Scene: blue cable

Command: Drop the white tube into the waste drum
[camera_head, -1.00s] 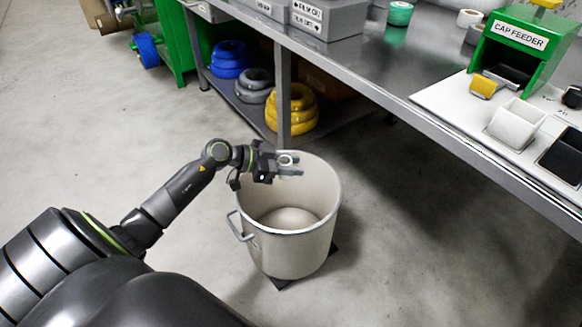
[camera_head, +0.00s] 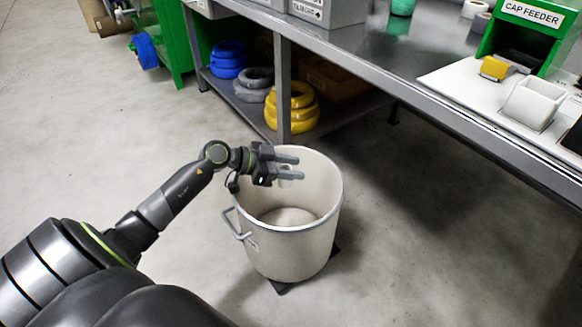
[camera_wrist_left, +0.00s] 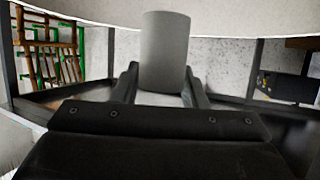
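The waste drum (camera_head: 290,240) is a tall cream bin with a side handle, standing upright on the floor. My left gripper (camera_head: 288,167) is over its opening. Its two fingers are spread apart. The white tube (camera_head: 286,182) shows small and pale just at and below the fingers, above the drum's inside bottom. In the left wrist view the tube (camera_wrist_left: 165,50) stands upright by the fingertips (camera_wrist_left: 162,80), with no clear grip on it. Whether a finger still touches it is hard to tell. My right gripper is in neither view.
A metal workbench (camera_head: 400,75) runs along the right, with a green cap feeder (camera_head: 525,30) on it. Blue, grey and yellow coils (camera_head: 292,107) lie on its lower shelf. The floor left of the drum is clear.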

